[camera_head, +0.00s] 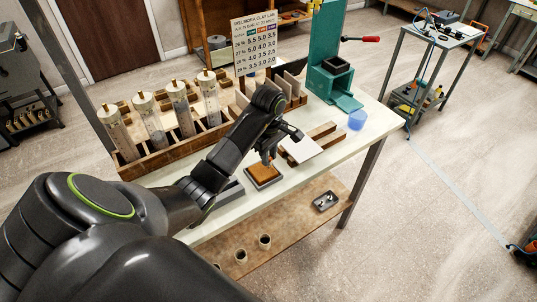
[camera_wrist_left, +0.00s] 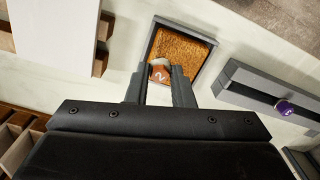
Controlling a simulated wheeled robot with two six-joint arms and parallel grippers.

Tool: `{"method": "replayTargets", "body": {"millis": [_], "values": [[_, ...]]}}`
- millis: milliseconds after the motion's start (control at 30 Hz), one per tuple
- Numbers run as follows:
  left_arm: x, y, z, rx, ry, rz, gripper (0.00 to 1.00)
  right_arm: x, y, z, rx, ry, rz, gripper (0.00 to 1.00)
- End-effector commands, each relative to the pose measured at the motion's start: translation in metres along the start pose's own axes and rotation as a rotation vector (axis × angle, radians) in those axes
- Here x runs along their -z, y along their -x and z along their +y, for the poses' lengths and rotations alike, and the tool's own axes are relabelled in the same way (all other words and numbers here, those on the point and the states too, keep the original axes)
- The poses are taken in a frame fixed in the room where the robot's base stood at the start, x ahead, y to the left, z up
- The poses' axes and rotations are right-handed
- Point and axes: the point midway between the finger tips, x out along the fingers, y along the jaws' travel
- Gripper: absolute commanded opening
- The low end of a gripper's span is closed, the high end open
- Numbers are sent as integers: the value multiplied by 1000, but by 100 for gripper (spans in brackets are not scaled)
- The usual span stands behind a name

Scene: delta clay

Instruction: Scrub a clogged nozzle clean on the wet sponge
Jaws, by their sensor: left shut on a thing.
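My left gripper (camera_head: 268,157) reaches over the brown sponge (camera_head: 264,173), which lies in a shallow dark tray (camera_head: 279,178). In the left wrist view the gripper (camera_wrist_left: 160,82) is shut on a small nozzle (camera_wrist_left: 160,73) with a reddish-brown face marked 2 and a pale rim. The nozzle overlaps the near left corner of the sponge (camera_wrist_left: 186,52); I cannot tell whether it touches. The sponge looks rough and orange-brown inside the tray (camera_wrist_left: 150,45). My right gripper is not in view.
A grey rack (camera_wrist_left: 250,82) holding a purple nozzle (camera_wrist_left: 284,107) stands right of the tray in the wrist view. A white board (camera_head: 301,149) lies on wooden strips nearby. Several clear tubes (camera_head: 150,118) stand in a wooden rack behind. A teal press (camera_head: 325,60) stands at the far end.

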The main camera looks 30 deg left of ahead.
Motion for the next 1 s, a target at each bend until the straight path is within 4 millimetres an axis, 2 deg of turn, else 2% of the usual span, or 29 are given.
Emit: {"method": "replayTargets", "body": {"millis": [600,1000], "values": [[6,-4,-40,13,4,0,0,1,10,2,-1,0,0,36],[6,-5,-46,15,4,-2,0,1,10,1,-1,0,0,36]]}}
